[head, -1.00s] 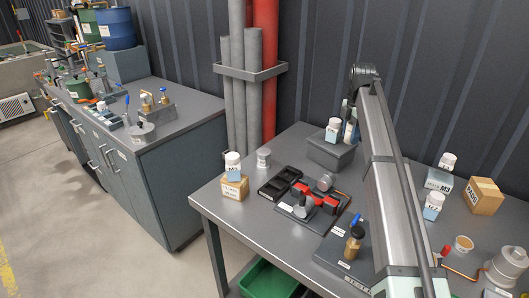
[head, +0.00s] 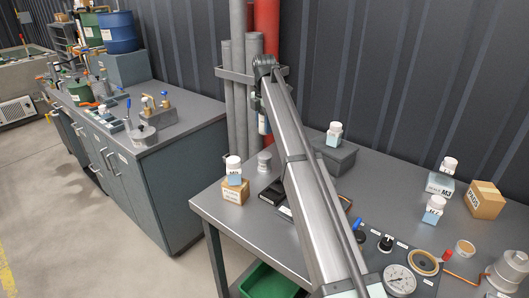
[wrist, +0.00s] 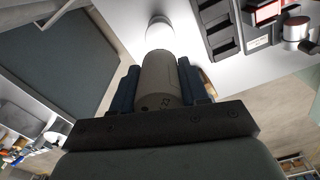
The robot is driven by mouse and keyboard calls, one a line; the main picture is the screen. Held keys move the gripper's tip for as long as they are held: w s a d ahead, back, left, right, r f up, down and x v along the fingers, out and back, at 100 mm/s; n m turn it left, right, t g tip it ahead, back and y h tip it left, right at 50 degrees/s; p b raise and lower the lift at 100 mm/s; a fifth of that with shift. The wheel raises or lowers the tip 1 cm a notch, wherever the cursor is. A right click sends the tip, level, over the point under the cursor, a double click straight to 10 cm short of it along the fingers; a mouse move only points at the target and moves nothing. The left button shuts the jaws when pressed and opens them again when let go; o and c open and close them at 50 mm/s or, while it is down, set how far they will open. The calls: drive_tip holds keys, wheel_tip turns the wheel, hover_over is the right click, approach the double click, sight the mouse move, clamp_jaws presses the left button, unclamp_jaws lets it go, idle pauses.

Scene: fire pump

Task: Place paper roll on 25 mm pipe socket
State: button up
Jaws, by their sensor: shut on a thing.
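My gripper (head: 263,125) is shut on a pale grey cylinder, which I take to be the paper roll (wrist: 160,78). In the wrist view the roll lies between the two dark blue fingers, with small dark marks on its near end. In the head view my gripper is above the back left of the table, and my arm hides part of it. A short pale cylinder, likely the 25 mm pipe socket (head: 264,162), stands on the table below my gripper. It also shows in the wrist view (wrist: 158,33), beyond the roll. I cannot tell whether they touch.
A cardboard box (head: 236,190) with a white-capped bottle (head: 233,164) stands left of the socket. A black compartment tray (wrist: 213,28) lies right of it. Grey and red pipes (head: 266,30) run up the wall. My arm hides the table's middle.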

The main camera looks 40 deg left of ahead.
sight(264, 155)
drive_tip(key=shift+f, duration=4.7)
drive_tip(key=shift+f, duration=0.1)
drive_tip(key=o, duration=1.1)
drive_tip(key=shift+c, duration=0.2)
wheel_tip(264, 155, up, 12)
drive_tip(key=shift+r, duration=0.15)
